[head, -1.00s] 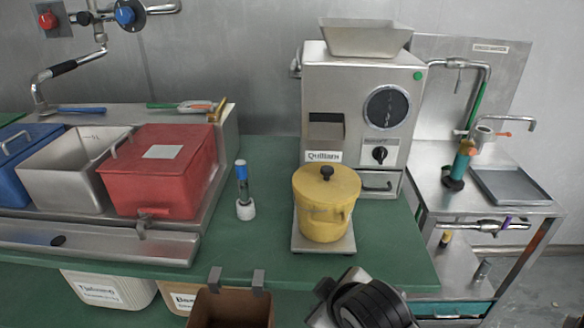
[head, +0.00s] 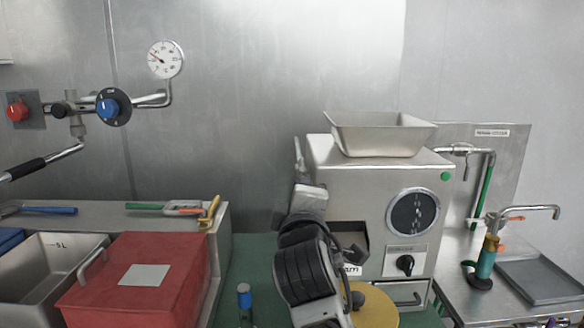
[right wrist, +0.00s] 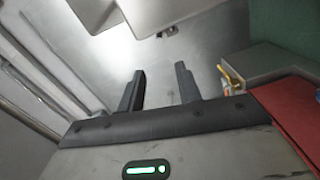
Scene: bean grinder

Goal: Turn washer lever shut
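A blue round valve knob (head: 108,107) sits on the wall piping at upper left, beside a red knob (head: 17,109). At the right counter, a small orange lever (head: 513,218) shows by a metal tap (head: 535,212); I cannot tell which of these is the washer lever. My right gripper (head: 299,165) is raised at the left side of the grinder (head: 375,185), partly hidden by its own wrist. In the right wrist view its two dark fingers (right wrist: 160,88) are apart with nothing between them. My left gripper is not in view.
A red lidded box (head: 140,280) and an open metal bin (head: 50,265) stand at left. A yellow lid (head: 375,308) lies below the grinder. A pressure gauge (head: 166,59) is on the wall. The wall space between piping and grinder is clear.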

